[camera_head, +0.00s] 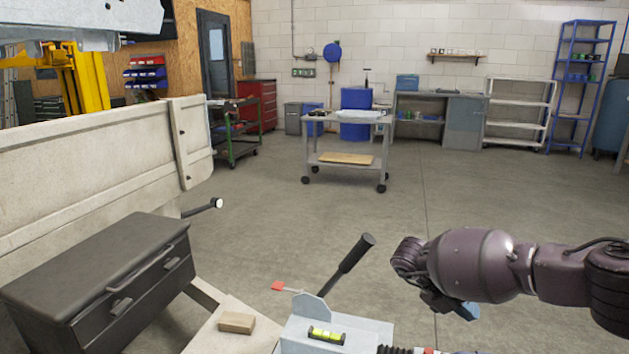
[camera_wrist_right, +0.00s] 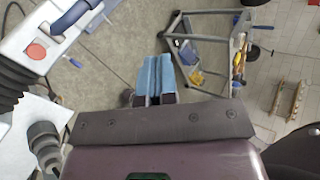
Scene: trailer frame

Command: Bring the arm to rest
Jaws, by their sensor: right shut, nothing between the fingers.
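My right arm comes in from the right in the head view, purple-brown with dark joints. My right gripper (camera_head: 466,311) hangs at its near end, beyond and to the right of the trailer's coupling plate (camera_head: 353,333). Its blue fingers also show in the right wrist view (camera_wrist_right: 154,76), side by side and shut, with nothing between them. The gripper looks apart from everything around it, over the grey floor. My left gripper is not in either view.
A black-gripped lever (camera_head: 352,254) rises left of my right gripper. A yellow-green spirit level (camera_head: 326,335) and a wooden block (camera_head: 237,323) lie on the drawbar. A dark toolbox (camera_head: 95,275) stands at left. A cart (camera_head: 345,118) stands farther back; open floor lies between.

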